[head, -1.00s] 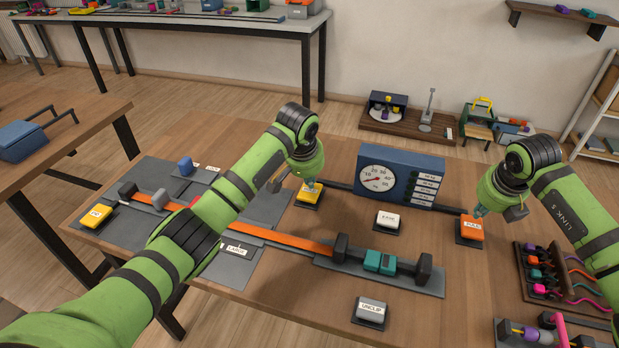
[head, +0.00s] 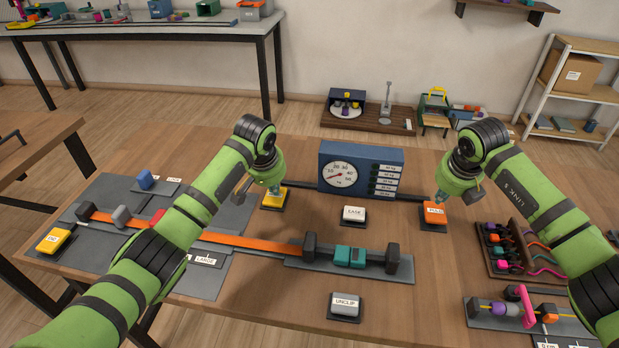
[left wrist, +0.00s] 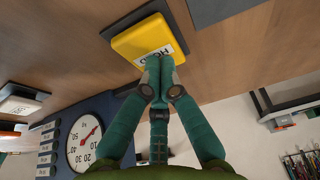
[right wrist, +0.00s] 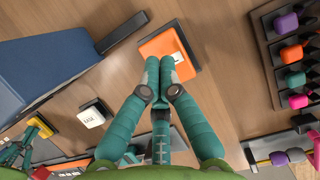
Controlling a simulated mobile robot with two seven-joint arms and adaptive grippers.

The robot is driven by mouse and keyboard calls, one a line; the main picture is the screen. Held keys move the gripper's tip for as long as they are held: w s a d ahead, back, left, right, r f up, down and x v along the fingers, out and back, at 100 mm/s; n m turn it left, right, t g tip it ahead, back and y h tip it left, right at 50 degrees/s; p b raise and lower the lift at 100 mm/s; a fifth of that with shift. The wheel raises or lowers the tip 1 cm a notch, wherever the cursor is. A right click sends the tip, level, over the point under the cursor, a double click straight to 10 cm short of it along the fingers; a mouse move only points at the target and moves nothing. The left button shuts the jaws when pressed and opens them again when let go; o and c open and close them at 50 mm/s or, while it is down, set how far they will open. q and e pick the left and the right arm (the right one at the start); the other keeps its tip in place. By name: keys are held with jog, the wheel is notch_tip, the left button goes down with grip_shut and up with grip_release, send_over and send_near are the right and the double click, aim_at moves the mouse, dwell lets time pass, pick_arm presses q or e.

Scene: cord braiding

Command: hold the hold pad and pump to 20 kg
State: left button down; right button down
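The yellow hold pad (head: 273,200) sits on a dark base left of the blue gauge box (head: 362,157). My left gripper (head: 273,188) is shut and empty, with its fingertips at the pad; the left wrist view shows them against its labelled edge (left wrist: 150,40). The orange pad (head: 434,214), with a label too small to read surely, sits right of the gauge. My right gripper (head: 439,194) is shut, fingertips at that pad, also seen in the right wrist view (right wrist: 168,50). Contact pressure cannot be told. The white dial (head: 343,172) has its red needle low on the scale, pointing lower left.
An EASE pad (head: 354,214) and an UNCLIP pad (head: 345,305) stand on the table. Another yellow pad (head: 54,240) is at far left. A rack of coloured cords (head: 510,248) is at right.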

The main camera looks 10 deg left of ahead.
aim_at(436, 210)
pick_arm(q)
jog(key=shift+s+f, duration=0.1)
jog(key=shift+f, duration=0.05)
pick_arm(e)
jog(key=shift+f, duration=1)
jog(key=shift+f, duration=1.05)
jog(key=shift+r, duration=1.55)
